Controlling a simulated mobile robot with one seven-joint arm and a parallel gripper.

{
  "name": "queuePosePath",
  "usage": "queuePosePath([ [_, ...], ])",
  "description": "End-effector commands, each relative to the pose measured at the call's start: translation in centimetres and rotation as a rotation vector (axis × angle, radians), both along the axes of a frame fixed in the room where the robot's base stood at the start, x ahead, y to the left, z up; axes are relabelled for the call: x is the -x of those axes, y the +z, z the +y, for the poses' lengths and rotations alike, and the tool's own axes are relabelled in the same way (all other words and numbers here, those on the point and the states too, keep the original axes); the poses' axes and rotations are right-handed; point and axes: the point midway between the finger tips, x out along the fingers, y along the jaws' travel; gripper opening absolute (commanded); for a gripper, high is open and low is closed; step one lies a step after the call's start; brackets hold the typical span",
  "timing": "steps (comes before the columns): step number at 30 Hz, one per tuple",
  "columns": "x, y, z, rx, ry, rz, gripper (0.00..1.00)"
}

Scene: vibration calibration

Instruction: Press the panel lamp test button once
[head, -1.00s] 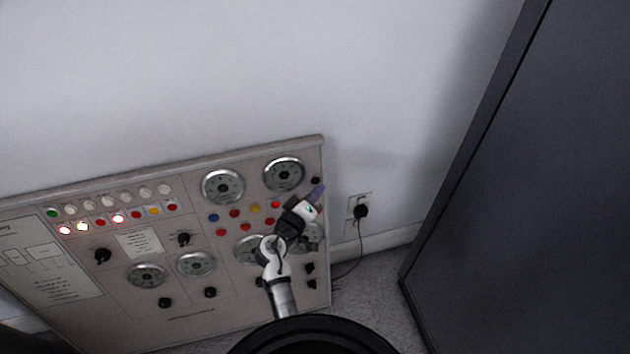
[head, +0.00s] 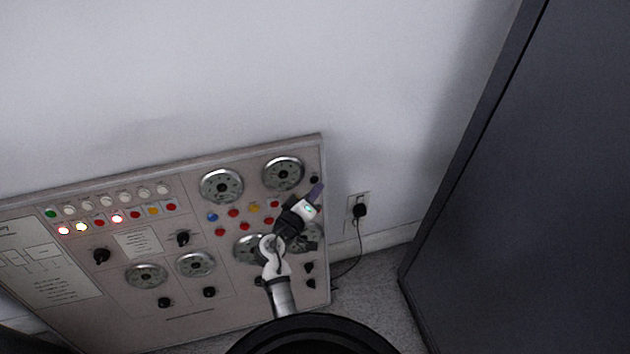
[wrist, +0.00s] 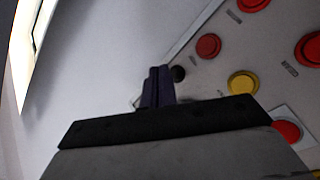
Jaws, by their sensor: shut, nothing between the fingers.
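The control panel (head: 110,290) leans against the wall and carries dials, lamps, knobs and buttons. The button labels are too small or blurred to read, so I cannot tell which one is the lamp test button. A small black button (head: 314,180) sits at the panel's upper right edge; it also shows in the wrist view (wrist: 179,74). My gripper (head: 319,188) is shut and empty, its purple fingertips (wrist: 158,74) beside that black button in both views. I cannot tell whether they touch it. The wrist view also shows red buttons (wrist: 208,46) and a yellow button (wrist: 243,84).
Lit lamps (head: 117,218) and coloured buttons fill the panel's upper left. A wall socket (head: 358,208) with a black plug and cable is right of the panel. A large dark cabinet (head: 520,190) stands at the right. Bare wall lies above the panel.

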Motion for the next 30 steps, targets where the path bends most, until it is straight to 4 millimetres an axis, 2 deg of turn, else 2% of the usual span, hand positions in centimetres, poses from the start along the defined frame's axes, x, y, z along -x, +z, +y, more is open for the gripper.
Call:
queuePosePath([
  [21, -0.01, -0.01, 0.00, 0.000, 0.000, 0.000, 0.00],
  [30, -0.80, -0.26, 0.18, 0.000, -0.001, -0.001, 0.00],
])
